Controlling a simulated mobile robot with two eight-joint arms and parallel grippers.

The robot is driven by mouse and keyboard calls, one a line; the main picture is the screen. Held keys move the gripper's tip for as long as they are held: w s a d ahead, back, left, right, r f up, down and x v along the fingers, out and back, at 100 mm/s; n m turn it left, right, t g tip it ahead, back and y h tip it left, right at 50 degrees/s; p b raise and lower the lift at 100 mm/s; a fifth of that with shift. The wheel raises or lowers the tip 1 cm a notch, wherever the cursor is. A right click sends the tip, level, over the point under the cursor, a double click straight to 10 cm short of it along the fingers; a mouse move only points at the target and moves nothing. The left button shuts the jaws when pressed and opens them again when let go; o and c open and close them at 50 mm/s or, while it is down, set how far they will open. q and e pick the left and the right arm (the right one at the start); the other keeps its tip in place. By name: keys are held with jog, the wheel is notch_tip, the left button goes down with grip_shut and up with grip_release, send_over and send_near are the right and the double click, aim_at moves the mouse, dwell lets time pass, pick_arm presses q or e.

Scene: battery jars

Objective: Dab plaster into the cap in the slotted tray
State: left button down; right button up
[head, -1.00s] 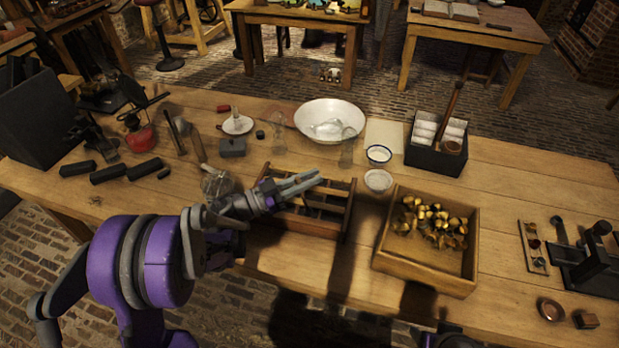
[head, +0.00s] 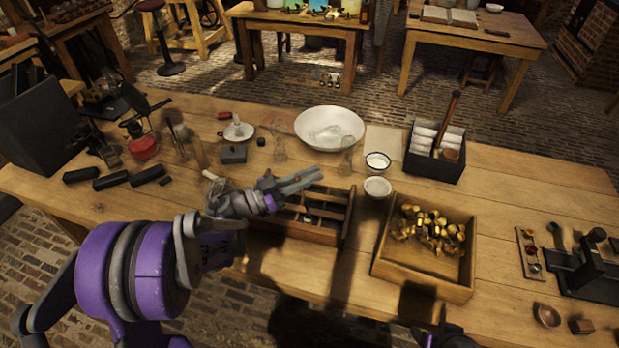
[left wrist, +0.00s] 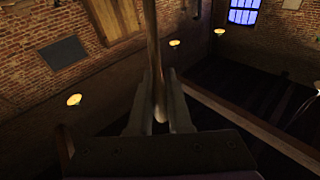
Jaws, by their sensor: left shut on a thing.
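The slotted wooden tray (head: 347,215) lies on the bench, partly hidden by my left arm. Small pieces show in its slots, too small to tell which is the cap. My left gripper (head: 318,175) is over the tray's back edge, its fingers pointing right. In the left wrist view, the left gripper (left wrist: 160,118) is shut on a thin wooden stick-like tool (left wrist: 153,60) with a rounded end. A small white bowl (head: 377,188) and a blue-rimmed bowl (head: 377,162) stand right of the tray; whether either holds plaster is unclear. A dark part of my right gripper (head: 440,335) shows at the bottom edge.
A wooden box of brass-coloured pieces (head: 455,285) stands right of the tray. A wide white basin (head: 330,112) and glass vessels are behind. A dark divided box (head: 436,165) stands back right.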

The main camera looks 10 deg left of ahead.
pick_arm(q)
notch_tip(320, 180, up, 4)
jog(key=shift+f+p, duration=0.2)
jog(key=shift+p, duration=0.5)
jog(key=shift+s+f, duration=0.1)
